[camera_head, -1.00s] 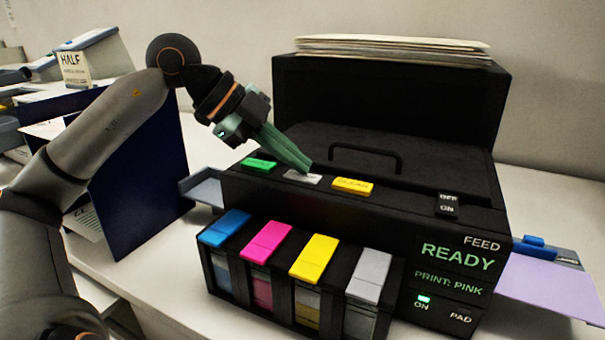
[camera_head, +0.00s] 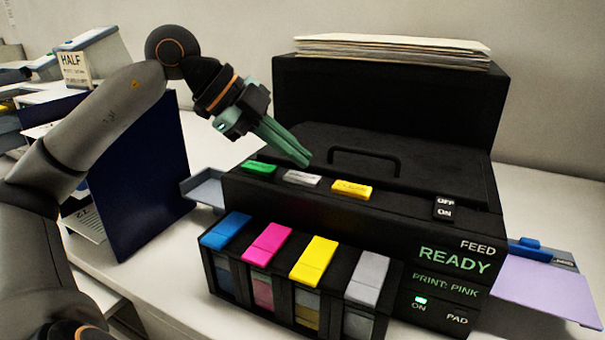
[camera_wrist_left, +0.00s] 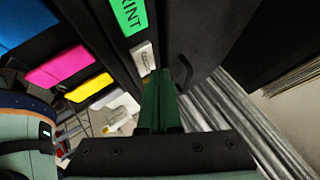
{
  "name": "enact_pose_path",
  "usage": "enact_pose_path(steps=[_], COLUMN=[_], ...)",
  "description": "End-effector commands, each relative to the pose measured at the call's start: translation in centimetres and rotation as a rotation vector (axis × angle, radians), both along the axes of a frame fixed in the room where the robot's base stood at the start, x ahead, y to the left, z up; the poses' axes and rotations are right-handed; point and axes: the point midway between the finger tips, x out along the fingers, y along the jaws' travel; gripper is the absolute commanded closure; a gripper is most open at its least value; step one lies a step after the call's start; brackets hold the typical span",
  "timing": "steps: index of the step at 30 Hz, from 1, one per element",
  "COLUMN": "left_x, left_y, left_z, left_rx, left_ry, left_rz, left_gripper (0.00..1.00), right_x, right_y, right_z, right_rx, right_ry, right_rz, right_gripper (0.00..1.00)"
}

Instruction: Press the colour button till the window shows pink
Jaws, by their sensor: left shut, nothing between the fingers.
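The black printer (camera_head: 340,215) stands on the table. In the left wrist view the shut fingers (camera_wrist_left: 158,100) show beside the grey-white button (camera_wrist_left: 142,56), with the green "PRINT" button (camera_wrist_left: 128,14) near the top. My right gripper is not in view.
Blue, pink, yellow and grey cartridges (camera_head: 267,244) line the printer's front. A handle (camera_head: 363,158) rises from its lid. A paper stack (camera_head: 392,46) lies on top behind. A dark blue panel (camera_head: 140,185) stands at left, and a lilac sheet (camera_head: 540,287) sticks out at right.

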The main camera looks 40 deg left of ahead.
Motion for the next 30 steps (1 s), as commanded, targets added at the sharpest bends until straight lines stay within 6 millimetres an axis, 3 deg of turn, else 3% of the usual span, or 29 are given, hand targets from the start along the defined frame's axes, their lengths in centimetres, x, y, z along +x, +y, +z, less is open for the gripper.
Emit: enact_pose_path(steps=[16, 30], left_x=[0.0, 0.0], left_y=[0.0, 0.0], left_z=[5.0, 5.0], left_rx=[0.001, 0.000], left_ry=[-0.001, -0.001], left_rz=[0.001, 0.001], left_gripper=[1.00, 1.00], right_x=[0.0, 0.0], right_y=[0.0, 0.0], right_z=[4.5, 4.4], right_rx=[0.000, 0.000], right_ry=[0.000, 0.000], right_rz=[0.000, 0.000], right_gripper=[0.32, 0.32])
